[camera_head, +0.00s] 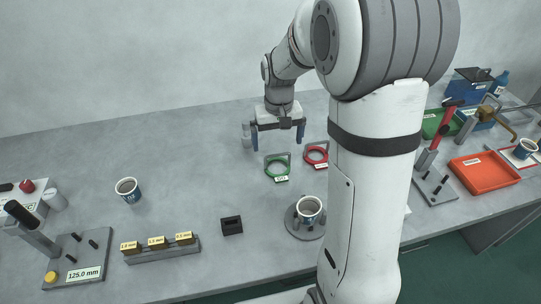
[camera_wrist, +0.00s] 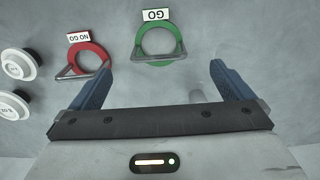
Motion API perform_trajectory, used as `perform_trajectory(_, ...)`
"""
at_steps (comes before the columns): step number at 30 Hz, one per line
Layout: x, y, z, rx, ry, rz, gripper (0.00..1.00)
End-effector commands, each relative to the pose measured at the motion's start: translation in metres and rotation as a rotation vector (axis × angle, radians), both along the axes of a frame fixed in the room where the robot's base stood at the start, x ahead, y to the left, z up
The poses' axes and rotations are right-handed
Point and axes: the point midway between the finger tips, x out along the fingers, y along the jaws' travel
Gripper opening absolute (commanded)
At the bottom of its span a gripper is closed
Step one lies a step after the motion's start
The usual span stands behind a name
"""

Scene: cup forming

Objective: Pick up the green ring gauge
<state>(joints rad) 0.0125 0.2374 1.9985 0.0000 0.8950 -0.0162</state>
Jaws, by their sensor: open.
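The green ring gauge (camera_head: 277,168), with a white GO label, lies on the grey table right of the middle in the head view. It also shows in the wrist view (camera_wrist: 182,42), at the top, ahead of and between the two fingers. A grey metal handle crosses its near side. My gripper (camera_head: 278,135) is open and empty, above the table just behind the green ring. In the wrist view my gripper's blue fingers (camera_wrist: 163,72) are spread wide, and the ring lies beyond their tips, apart from them.
A red ring gauge (camera_head: 316,155) labelled NO GO lies just right of the green one. A cup (camera_head: 309,208) stands on a round grey base in front. A white cylinder (camera_head: 246,136) stands left of my gripper. A black block (camera_head: 231,226) sits front left.

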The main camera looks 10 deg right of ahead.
Motion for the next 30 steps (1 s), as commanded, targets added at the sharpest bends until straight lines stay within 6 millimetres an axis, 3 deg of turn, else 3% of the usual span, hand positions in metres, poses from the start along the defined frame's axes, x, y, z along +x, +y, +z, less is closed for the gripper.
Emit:
perform_trajectory(5, 0.008, 0.0, -0.02, 0.0, 0.013, 0.0, 1.0)
perform_trajectory(21, 0.005, -0.003, -0.087, 0.0, 0.013, -0.002, 1.0)
perform_trajectory(30, 0.005, -0.003, -0.09, 0.0, 0.01, -0.003, 0.98)
